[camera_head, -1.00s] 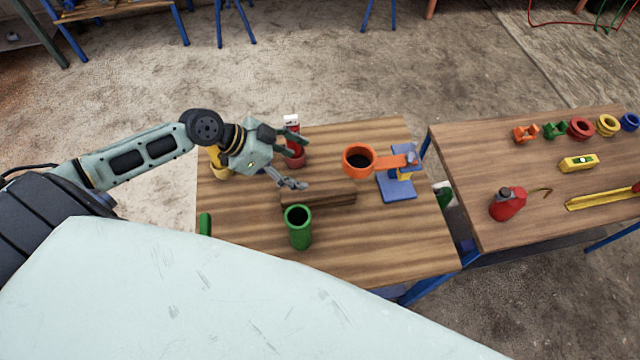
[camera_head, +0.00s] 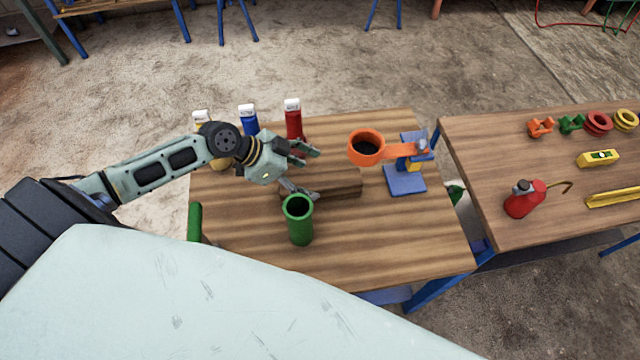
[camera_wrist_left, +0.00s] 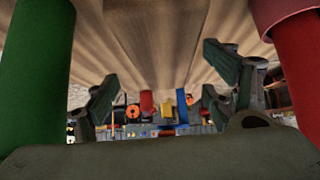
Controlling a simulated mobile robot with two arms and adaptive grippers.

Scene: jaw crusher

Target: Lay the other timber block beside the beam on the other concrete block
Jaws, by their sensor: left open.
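A brown timber block (camera_head: 340,183) lies on the wooden table, behind the green tube. My left gripper (camera_head: 314,172) is open at the block's left end. Its fingers hide that end, and I cannot tell if they touch it. In the left wrist view the two fingers (camera_wrist_left: 165,95) stand wide apart, with nothing clearly held between them. I cannot make out the block there. The beam and the concrete blocks are not recognisable in these frames. My right gripper is not in view.
A green tube (camera_head: 299,222) stands close in front of the gripper. Red (camera_head: 293,120) and blue (camera_head: 248,118) bottles stand behind it. An orange cup-shaped holder on a blue stand (camera_head: 404,180) is to the right. The table's front right is clear.

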